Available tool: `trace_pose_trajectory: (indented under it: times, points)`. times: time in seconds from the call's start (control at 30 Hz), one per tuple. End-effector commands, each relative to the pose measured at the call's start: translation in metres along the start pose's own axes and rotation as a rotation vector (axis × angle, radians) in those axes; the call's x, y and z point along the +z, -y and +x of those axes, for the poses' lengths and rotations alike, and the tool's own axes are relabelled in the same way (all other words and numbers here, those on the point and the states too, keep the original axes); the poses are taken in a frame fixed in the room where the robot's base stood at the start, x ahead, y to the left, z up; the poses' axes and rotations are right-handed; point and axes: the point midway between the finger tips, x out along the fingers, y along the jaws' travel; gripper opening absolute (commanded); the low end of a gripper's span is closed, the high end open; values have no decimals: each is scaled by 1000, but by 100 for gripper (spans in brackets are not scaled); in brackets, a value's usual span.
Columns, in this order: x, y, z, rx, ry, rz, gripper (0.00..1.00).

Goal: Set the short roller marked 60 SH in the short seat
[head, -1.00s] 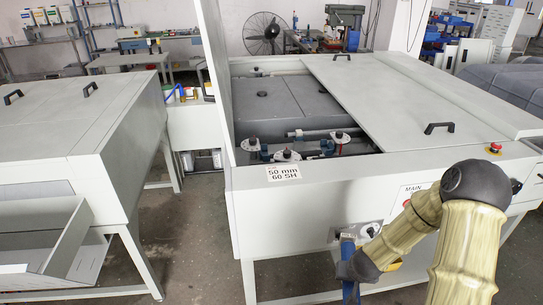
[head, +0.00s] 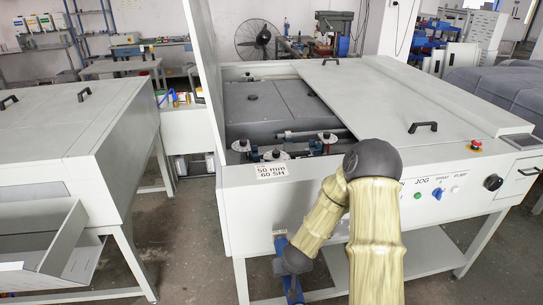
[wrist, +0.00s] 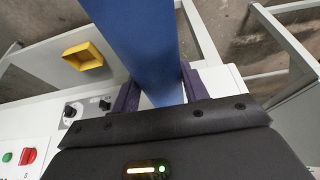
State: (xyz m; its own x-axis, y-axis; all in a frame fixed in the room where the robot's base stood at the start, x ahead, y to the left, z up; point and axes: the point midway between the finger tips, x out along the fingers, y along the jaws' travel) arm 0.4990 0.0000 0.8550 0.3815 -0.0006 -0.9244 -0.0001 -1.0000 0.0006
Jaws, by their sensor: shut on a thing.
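My gripper (wrist: 158,98) is shut on a blue roller (wrist: 146,45), which sits between its dark fingers in the wrist view. In the head view the blue roller (head: 292,283) hangs low in front of the plate processor's front wall, left of my arm. No marking on it can be read, and its ends are not clear. The plate processor (head: 300,200) has an open bay with clamp-like fittings (head: 275,154) and a metal bar (head: 297,134). A label (head: 271,171) on its front edge reads 50 mm 60 SH. I cannot tell which fitting is the short seat.
A tall white panel (head: 205,80) stands at the bay's left side. A sliding cover (head: 400,100) with a black handle (head: 423,126) covers the right part. The control panel (head: 440,192) is on the front right.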

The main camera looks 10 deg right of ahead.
Motion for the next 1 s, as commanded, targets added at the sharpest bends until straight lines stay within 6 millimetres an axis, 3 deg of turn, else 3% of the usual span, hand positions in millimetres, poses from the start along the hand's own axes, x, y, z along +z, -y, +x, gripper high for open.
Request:
trace_pose_trajectory:
  times: [0.53,0.67,1.0]
  points:
    - [-4,0,-8,1,-2,1,4]
    - [-11,0,-25,0,-2,0,4]
    - [-38,0,-91,0,-2,0,4]
